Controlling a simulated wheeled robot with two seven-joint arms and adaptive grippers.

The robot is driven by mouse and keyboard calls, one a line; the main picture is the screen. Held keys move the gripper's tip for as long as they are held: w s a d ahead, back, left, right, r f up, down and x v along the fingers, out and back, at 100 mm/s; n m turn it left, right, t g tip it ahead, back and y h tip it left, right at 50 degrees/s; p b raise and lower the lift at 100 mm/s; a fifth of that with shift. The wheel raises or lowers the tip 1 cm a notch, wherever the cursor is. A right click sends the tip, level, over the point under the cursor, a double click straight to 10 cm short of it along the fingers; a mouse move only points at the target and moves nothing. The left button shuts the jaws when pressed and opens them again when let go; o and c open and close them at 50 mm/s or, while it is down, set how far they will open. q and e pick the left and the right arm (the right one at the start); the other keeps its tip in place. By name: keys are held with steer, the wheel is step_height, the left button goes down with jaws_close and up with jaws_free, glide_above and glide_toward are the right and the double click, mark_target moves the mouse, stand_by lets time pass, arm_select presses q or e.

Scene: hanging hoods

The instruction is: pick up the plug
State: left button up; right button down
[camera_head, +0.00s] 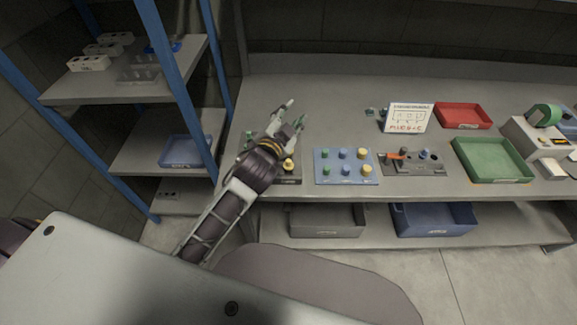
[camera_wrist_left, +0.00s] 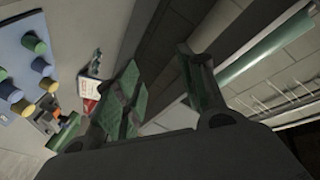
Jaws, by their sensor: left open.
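Several plugs stand upright on a blue board (camera_head: 334,180) on the bench: green (camera_head: 326,171), blue (camera_head: 346,170) and yellow (camera_head: 366,170). I cannot tell which one is meant. Another board (camera_head: 290,179) to its left is largely hidden behind my left arm; a yellow plug (camera_head: 289,164) shows on it. My left gripper (camera_head: 294,111) is open and empty above and behind this left board, apart from the plugs. In the left wrist view its fingers (camera_wrist_left: 158,68) are spread, and the blue board (camera_wrist_left: 35,62) shows at left. My right gripper is not seen.
A grey fixture (camera_head: 416,170), green tray (camera_head: 491,159), red tray (camera_head: 463,115) and white sign (camera_head: 409,118) stand right of the blue board. A blue-post shelf (camera_head: 188,120) rises left of the bench. The bench behind the boards is mostly clear.

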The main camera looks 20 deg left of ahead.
arm_select(q)
steer(key=s+d+r+m+t+h, duration=0.1)
steer(key=d+r+m+t+h, duration=0.2)
steer(key=d+r+m+h, duration=1.15)
steer(key=s+d+r+m+g+h, duration=0.1)
steer(key=s+d+m+g+h, duration=0.3)
steer(key=m+g, duration=0.6)
steer(key=s+d+m+g+h, duration=0.1)
steer(key=s+d+m+g, duration=0.6)
steer(key=m, duration=0.5)
steer(key=w+a+f+m+g+y, duration=0.1)
steer(key=a+f+m+g+y, duration=0.15)
steer(key=f+m+y, duration=0.35)
steer(key=a+f+m+g+y, duration=0.25)
steer(key=f+y, duration=0.25)
steer(key=f, duration=0.3)
steer(key=w+a+f+t+y, duration=0.1)
steer(key=w+a+y, duration=0.3)
steer(key=a, duration=0.6)
steer(key=w+a+f+t+y, duration=0.1)
steer(key=w+a+y, duration=0.2)
steer(key=a, duration=0.7)
steer(key=y, duration=0.2)
steer(key=shift+w+f+y, duration=0.15)
steer(key=shift+w+y, duration=0.2)
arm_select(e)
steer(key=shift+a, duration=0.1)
